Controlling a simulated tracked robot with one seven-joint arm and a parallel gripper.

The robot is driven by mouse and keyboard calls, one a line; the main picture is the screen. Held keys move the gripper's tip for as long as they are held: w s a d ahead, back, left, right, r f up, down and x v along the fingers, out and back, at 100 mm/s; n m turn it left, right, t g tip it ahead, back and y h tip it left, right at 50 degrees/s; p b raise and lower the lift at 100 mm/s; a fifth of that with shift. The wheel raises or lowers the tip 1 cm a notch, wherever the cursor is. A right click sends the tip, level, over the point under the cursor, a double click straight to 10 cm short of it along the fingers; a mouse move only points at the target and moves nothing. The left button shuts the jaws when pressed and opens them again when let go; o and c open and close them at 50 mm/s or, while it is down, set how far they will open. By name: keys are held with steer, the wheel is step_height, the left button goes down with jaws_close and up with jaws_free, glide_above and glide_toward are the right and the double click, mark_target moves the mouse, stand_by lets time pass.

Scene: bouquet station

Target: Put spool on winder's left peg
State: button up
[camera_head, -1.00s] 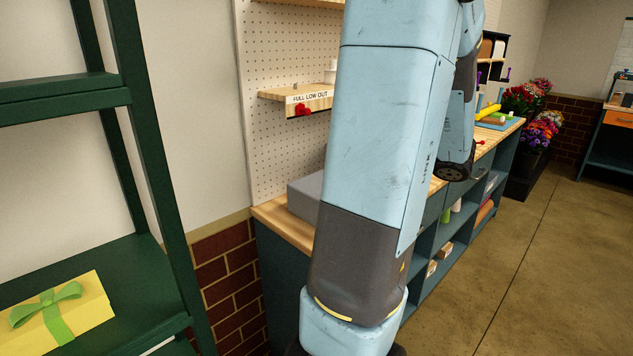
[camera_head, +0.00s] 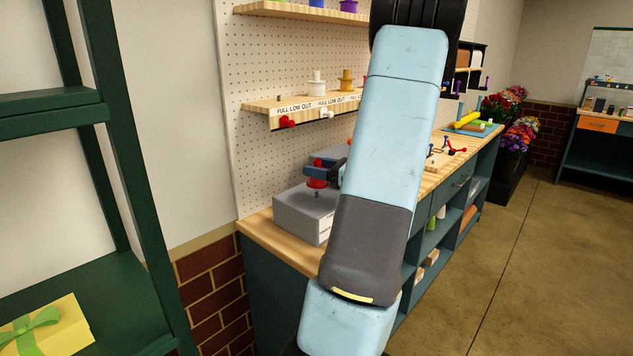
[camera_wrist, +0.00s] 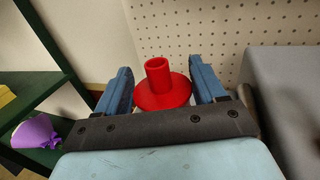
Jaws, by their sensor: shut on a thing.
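A red spool (camera_head: 317,176) is held in my gripper (camera_head: 326,170), over the grey box-shaped winder (camera_head: 304,213) on the wooden counter. In the wrist view the red spool (camera_wrist: 161,88) is upright, with a wide flange and a narrower tube on top. My gripper's two blue fingers (camera_wrist: 160,76) are closed on its sides. A small dark stub shows just below the spool in the head view; I cannot tell whether the spool touches it. The grey winder (camera_wrist: 287,95) is at the right of the wrist view. My arm hides part of it in the head view.
A pegboard (camera_head: 232,120) rises behind the counter (camera_head: 262,240). A labelled shelf (camera_head: 262,107) carries a white spool (camera_head: 317,83) and a yellow one (camera_head: 346,80). A green rack (camera_head: 140,150) stands at the left. Small coloured items lie farther along the counter.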

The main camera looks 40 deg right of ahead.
steer(key=shift+w+d+f, duration=0.1)
steer(key=shift+w+f, duration=0.15)
steer(key=shift+f, duration=0.2)
steer(key=shift+w+d+f, duration=0.1)
steer(key=shift+w+f, duration=0.15)
steer(key=shift+f, duration=1.5)
steer(key=shift+f, duration=0.1)
steer(key=o, duration=1.2)
steer(key=shift+c, duration=0.2)
steer(key=shift+s, duration=0.1)
